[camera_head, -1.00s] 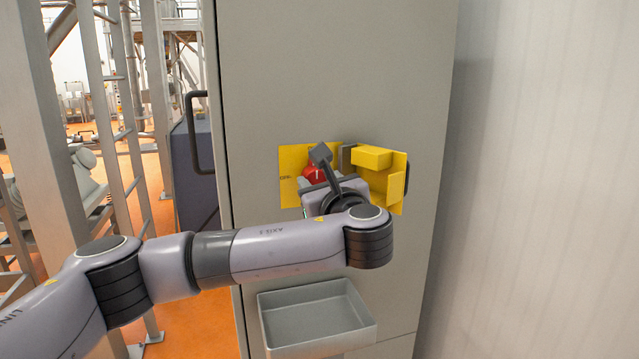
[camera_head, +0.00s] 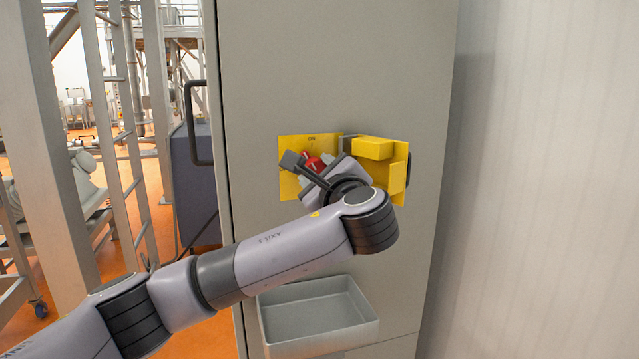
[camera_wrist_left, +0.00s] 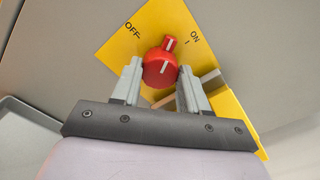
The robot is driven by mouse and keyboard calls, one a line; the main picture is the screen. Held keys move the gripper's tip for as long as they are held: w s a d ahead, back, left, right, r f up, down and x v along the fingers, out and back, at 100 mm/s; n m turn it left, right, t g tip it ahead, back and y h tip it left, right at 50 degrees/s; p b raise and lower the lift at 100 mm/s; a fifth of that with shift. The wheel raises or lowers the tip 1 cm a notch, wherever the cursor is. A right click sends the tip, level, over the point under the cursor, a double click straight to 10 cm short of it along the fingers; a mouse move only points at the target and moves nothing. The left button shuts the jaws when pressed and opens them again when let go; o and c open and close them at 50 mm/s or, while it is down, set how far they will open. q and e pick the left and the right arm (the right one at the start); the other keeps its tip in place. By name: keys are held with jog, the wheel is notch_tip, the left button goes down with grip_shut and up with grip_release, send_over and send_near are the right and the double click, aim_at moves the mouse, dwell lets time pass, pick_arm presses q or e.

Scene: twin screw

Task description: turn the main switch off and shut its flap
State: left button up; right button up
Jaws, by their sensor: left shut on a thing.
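The main switch is a red knob (camera_wrist_left: 160,66) on a yellow plate (camera_wrist_left: 150,32) marked OFF and ON. The knob's white line points between the two marks. In the head view the red knob (camera_head: 313,161) is partly hidden by my gripper and wrist. My left gripper (camera_wrist_left: 159,72) is shut on the knob, one finger on each side. The yellow flap (camera_head: 398,175) stands open to the right of the plate, with a box-like yellow part (camera_head: 373,148) on it. My right gripper is not in view.
The switch sits on a tall grey cabinet (camera_head: 340,70). A grey open tray (camera_head: 318,310) sticks out below my arm and looks empty. A pale wall (camera_head: 550,180) stands at the right. Metal frames (camera_head: 60,130) stand at the left.

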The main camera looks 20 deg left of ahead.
pick_arm(q)
jog(key=shift+f+n+b, duration=0.2)
jog(key=shift+n+b, duration=2.5)
jog(key=shift+n, duration=3.3)
jog(key=o, duration=1.1)
jog(key=shift+r, duration=0.1)
jog(key=shift+c, duration=0.2)
jog(key=b+v, duration=0.1)
jog(key=v, duration=0.6)
